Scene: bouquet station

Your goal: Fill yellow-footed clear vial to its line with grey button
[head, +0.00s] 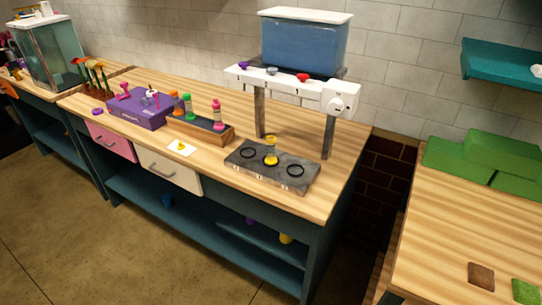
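The clear vial (271,148) with a yellow foot stands upright at the middle place of a dark grey slab (281,182). Its fill line and any liquid in it are too small to make out. The grey button (271,71) sits on the white bar of the dispenser (290,88), between a purple button (242,65) and a red button (303,77). The bar stands over the slab on two grey posts. Neither of my grippers is in view.
A blue tank (303,45) with a white lid tops the dispenser. A white dial box (341,99) is at the bar's right end. Left of the slab are a wooden rack (201,130) with coloured vials and a purple box (143,108). Green blocks (490,155) lie on the right table.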

